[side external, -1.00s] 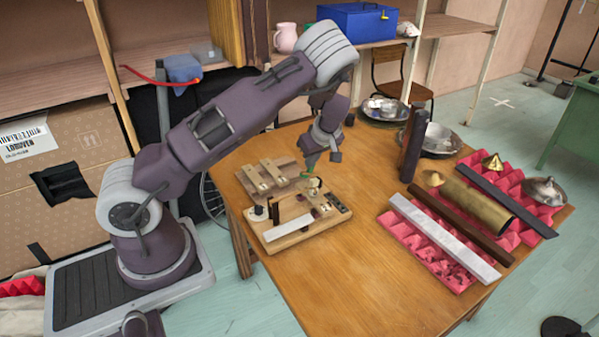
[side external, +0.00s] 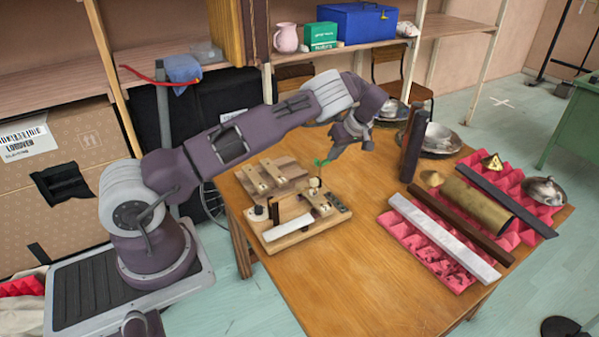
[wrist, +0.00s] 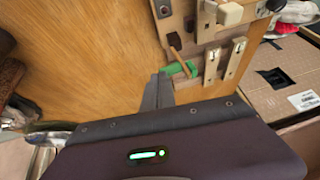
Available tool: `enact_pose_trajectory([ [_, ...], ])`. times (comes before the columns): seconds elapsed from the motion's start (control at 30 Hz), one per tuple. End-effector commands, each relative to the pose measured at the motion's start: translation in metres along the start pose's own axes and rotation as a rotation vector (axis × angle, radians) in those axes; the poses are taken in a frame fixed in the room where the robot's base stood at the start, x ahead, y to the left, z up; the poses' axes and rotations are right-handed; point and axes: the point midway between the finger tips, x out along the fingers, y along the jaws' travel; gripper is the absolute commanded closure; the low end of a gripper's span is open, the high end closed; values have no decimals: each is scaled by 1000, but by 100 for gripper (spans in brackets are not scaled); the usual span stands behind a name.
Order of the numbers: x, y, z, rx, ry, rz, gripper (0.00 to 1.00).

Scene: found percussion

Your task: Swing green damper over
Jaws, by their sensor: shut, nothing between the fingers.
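The green damper (side external: 321,163) stands out at the back edge of a wooden fixture board (side external: 290,238) on the table. In the wrist view the damper (wrist: 176,70) shows as a green strip beside a thin brown stick. My gripper (side external: 332,157) is just right of the damper, pointing down and leftward. In the wrist view its dark fingers (wrist: 158,78) are together and empty, with the tips close to the damper's near end. I cannot tell whether they touch it.
A wooden piece with two light bars (side external: 272,178) lies behind the board. A dark upright block (side external: 412,145) stands to the right. Red foam with metal and wooden bars (side external: 440,240) fills the table's right side. The table's front middle is clear.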

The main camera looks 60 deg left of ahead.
Motion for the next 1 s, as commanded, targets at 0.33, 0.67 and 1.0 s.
enact_pose_trajectory([
  [0.33, 12, 20, 5, 1, 1, 1, 100],
  [0.67, 18, 27, 8, 1, -1, 0, 100],
  [1.0, 21, 27, 11, 0, -6, -4, 100],
])
